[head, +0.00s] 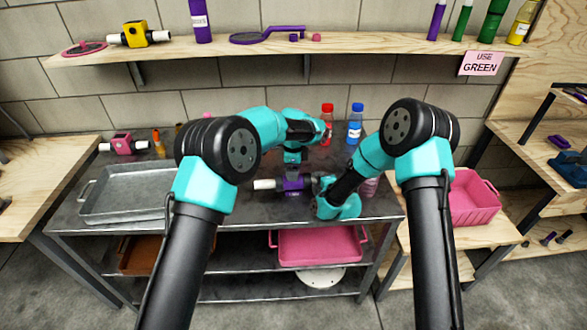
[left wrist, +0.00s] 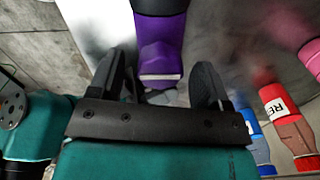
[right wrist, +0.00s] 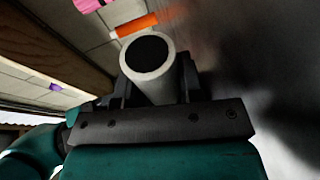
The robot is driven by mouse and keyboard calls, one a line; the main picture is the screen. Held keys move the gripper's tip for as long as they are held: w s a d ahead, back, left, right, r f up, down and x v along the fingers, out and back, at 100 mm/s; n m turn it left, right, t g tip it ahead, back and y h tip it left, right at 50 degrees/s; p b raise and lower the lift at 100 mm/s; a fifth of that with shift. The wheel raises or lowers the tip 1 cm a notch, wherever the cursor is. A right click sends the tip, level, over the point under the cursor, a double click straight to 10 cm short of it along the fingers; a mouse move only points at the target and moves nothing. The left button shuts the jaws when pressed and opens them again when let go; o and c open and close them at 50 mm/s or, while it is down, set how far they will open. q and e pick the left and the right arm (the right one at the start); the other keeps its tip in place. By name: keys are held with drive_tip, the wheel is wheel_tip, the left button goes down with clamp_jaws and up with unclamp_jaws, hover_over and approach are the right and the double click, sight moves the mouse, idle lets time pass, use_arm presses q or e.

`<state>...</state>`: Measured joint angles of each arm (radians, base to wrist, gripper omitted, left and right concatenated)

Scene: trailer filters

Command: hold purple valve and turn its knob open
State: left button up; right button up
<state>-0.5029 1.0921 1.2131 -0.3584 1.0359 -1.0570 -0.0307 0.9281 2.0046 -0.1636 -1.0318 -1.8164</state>
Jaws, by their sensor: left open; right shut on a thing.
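The purple valve (head: 294,184) is at the middle of the metal table, with a white pipe end (head: 264,184) pointing left. My right gripper (head: 318,187) is shut on the valve's right side. In the right wrist view a white pipe end (right wrist: 150,58) of the valve sits between its fingers. My left gripper (head: 292,170) is open, pointing down just above the valve. In the left wrist view a purple part (left wrist: 162,45) of the valve shows between its spread fingers (left wrist: 163,72). I cannot tell whether they touch it. The knob is not clearly distinguishable.
A red bottle (head: 327,125) and a blue bottle (head: 355,124) stand behind the valve, near my arms. A grey metal tray (head: 90,207) lies left on the table. A pink valve (head: 123,144) stands at the back left. A sign (head: 481,64) reads "USE GREEN".

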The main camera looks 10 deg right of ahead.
use_arm(q)
drive_tip(key=c, duration=0.9)
drive_tip(key=shift+n, duration=0.5)
drive_tip(key=n, duration=0.3)
drive_tip(key=shift+n, duration=0.3)
drive_tip(key=n, duration=0.9)
drive_tip(key=shift+w, duration=0.1)
drive_tip(key=n, duration=0.4)
drive_tip(key=shift+n, duration=0.3)
